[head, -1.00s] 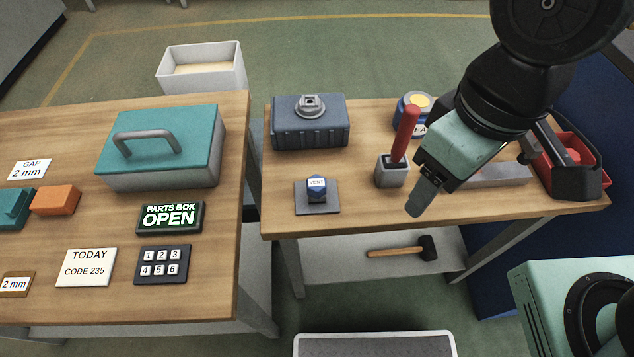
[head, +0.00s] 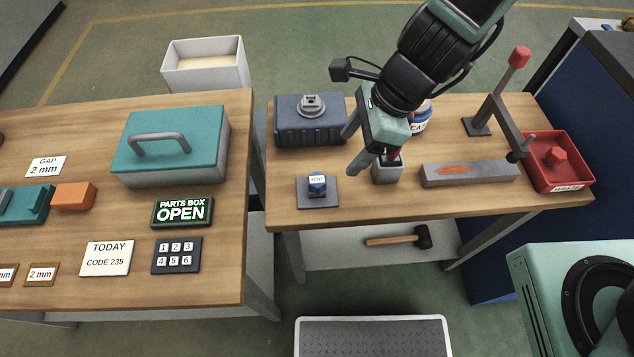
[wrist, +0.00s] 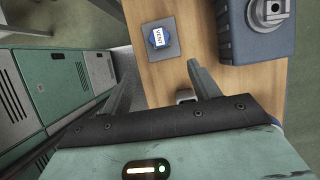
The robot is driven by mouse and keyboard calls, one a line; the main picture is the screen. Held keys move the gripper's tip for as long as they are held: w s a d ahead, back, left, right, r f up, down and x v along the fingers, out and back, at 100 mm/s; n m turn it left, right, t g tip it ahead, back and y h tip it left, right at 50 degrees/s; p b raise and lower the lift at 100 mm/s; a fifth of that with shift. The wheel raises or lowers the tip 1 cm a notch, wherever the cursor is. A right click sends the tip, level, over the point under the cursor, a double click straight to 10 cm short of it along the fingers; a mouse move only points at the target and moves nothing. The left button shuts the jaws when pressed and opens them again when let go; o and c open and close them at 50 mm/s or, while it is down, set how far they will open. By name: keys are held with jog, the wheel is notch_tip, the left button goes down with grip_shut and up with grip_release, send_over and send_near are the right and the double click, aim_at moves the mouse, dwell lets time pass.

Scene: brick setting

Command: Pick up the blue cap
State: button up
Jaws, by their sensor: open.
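The blue cap (head: 317,184) with a white VENT label sits on a small grey square plate (head: 330,203) near the front left of the right-hand table. In the wrist view the cap (wrist: 157,38) lies ahead of my fingers, slightly left of the middle. My gripper (head: 352,152) is open and empty. In the head view it hangs to the right of and beyond the cap, apart from it, and partly covers the grey holder (head: 386,174) with the red-handled tool. Both fingers show in the wrist view (wrist: 160,85), spread apart.
A dark ribbed box (head: 295,125) stands behind the cap. A grey block (head: 470,174), a lever stand (head: 490,115) and a red tray (head: 580,178) are to the right. The tabletop (head: 285,210) beside the plate is clear. A gap separates the two tables.

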aim_at(323, 179)
jog(key=b+x, duration=0.2)
jog(key=x, duration=0.5)
jog(key=shift+a+b+x, duration=0.15)
jog(key=shift+b+x, duration=0.3)
jog(key=shift+x, duration=1.05)
jog(key=shift+a+b+x, duration=0.2)
jog(key=shift+b+x, duration=0.25)
jog(key=shift+x, duration=1)
jog(key=shift+w+r, duration=0.1)
jog(key=shift+r, duration=0.05)
jog(key=c, duration=1.1)
